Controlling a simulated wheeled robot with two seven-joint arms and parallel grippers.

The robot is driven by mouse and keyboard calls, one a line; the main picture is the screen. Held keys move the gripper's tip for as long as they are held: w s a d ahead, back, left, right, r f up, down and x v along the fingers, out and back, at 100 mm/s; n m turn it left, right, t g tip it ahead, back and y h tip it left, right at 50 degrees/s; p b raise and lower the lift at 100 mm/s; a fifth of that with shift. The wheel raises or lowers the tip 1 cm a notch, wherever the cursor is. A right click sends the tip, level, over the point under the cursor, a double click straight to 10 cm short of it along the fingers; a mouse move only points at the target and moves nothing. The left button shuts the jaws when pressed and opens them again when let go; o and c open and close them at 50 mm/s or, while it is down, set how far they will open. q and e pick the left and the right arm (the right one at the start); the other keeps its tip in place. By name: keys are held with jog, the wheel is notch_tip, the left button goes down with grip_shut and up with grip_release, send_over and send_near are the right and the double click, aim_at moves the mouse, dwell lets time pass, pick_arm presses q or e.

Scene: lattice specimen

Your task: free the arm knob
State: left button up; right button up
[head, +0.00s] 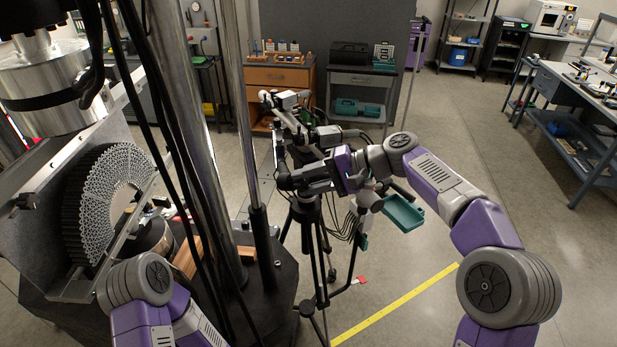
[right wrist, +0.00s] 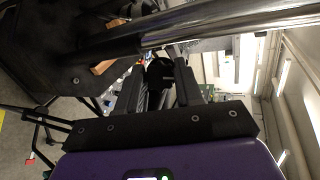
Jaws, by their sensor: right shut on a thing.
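My right gripper (head: 288,181) reaches in from the right to the head of a black tripod stand (head: 312,255). Its fingers also show in the right wrist view (right wrist: 162,85), closed around a dark rounded knob (right wrist: 160,72). In the head view the fingers mostly cover the knob, a small dark end (head: 282,176) showing at their tips. Two cameras (head: 285,100) (head: 326,136) sit on the arm above the stand.
A fan-shaped lattice specimen (head: 118,190) stands in a metal frame at left. Steel columns (head: 190,120) and hanging black cables stand between it and the tripod. A teal tray (head: 403,212) is beside the tripod. The floor at right is clear, with a yellow line (head: 395,305).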

jog(key=shift+n, duration=0.6)
jog(key=shift+n+h, duration=0.3)
jog(key=shift+h, duration=0.1)
jog(key=o, duration=1)
jog(key=shift+o, duration=0.2)
jog(key=v, duration=0.7)
jog(key=shift+d, duration=0.25)
jog(key=shift+r, duration=0.15)
